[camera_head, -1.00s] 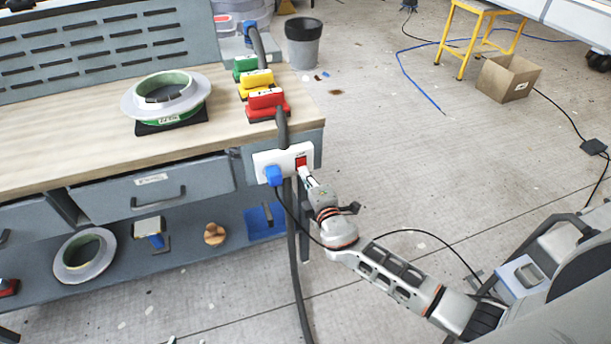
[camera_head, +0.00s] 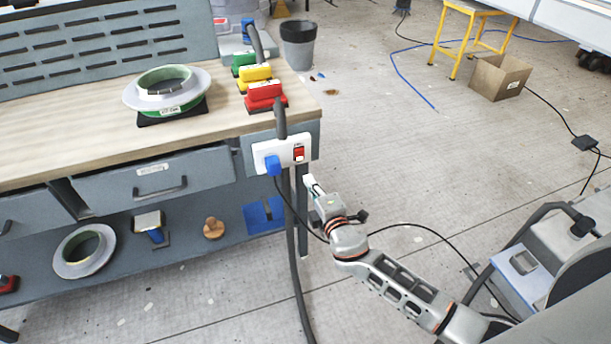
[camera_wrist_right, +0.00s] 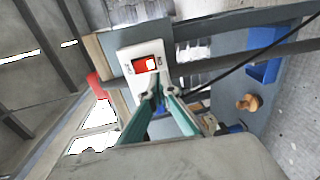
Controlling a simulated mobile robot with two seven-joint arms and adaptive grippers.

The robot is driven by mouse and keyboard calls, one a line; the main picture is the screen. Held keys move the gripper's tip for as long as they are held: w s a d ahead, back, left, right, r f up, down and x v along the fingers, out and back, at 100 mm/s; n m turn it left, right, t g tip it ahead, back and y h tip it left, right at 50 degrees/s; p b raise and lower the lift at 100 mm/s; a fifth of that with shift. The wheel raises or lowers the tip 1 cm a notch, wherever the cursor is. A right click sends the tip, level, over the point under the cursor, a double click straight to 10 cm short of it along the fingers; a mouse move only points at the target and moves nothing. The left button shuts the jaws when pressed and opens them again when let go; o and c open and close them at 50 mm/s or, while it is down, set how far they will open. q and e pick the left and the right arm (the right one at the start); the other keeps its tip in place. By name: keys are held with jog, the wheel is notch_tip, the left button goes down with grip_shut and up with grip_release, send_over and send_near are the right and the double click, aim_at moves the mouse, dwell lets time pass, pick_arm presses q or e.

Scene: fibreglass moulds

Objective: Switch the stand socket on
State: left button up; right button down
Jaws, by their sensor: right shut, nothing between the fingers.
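The stand socket (camera_head: 267,154) is a white plate on the end of the workbench, under its top. Its red rocker switch (camera_head: 299,153) is at the right end, and a blue plug (camera_head: 273,168) sits in it at the left. The red switch also shows in the right wrist view (camera_wrist_right: 147,64), with a pale patch on one side. My right gripper (camera_head: 309,181) is shut and empty, just below and to the right of the switch, apart from it. In the right wrist view its green-edged fingers (camera_wrist_right: 157,92) point at the socket. My left gripper is out of view.
A thick grey cable (camera_head: 293,240) hangs from the bench end near my right gripper. Red, yellow and green blocks (camera_head: 256,76) stand on the bench corner. A mould ring (camera_head: 167,88) sits further left. The floor (camera_head: 400,180) to the right is mostly open.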

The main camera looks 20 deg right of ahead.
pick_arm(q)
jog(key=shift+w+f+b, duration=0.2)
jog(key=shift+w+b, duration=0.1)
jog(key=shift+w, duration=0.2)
pick_arm(e)
jog(key=s+f, duration=0.1)
jog(key=s, duration=0.5)
jog(key=shift+s+d, duration=0.35)
pick_arm(q)
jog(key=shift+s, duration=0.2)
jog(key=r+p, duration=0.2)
jog(key=p, duration=0.1)
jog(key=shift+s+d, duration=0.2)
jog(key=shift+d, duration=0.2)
pick_arm(e)
jog(key=s+f+m+g, duration=0.2)
jog(key=s+f+m, duration=0.1)
jog(key=s, duration=0.5)
jog(key=s+a+f+m+g+y, duration=0.1)
jog(key=s+f+m+g, duration=0.1)
jog(key=s+f+m, duration=0.2)
jog(key=s+f+m+g, duration=0.2)
jog(key=s+m, duration=0.5)
jog(key=s, duration=0.5)
jog(key=shift+s+a+f+y, duration=0.2)
jog(key=shift+f+y, duration=0.2)
jog(key=shift+f, duration=0.45)
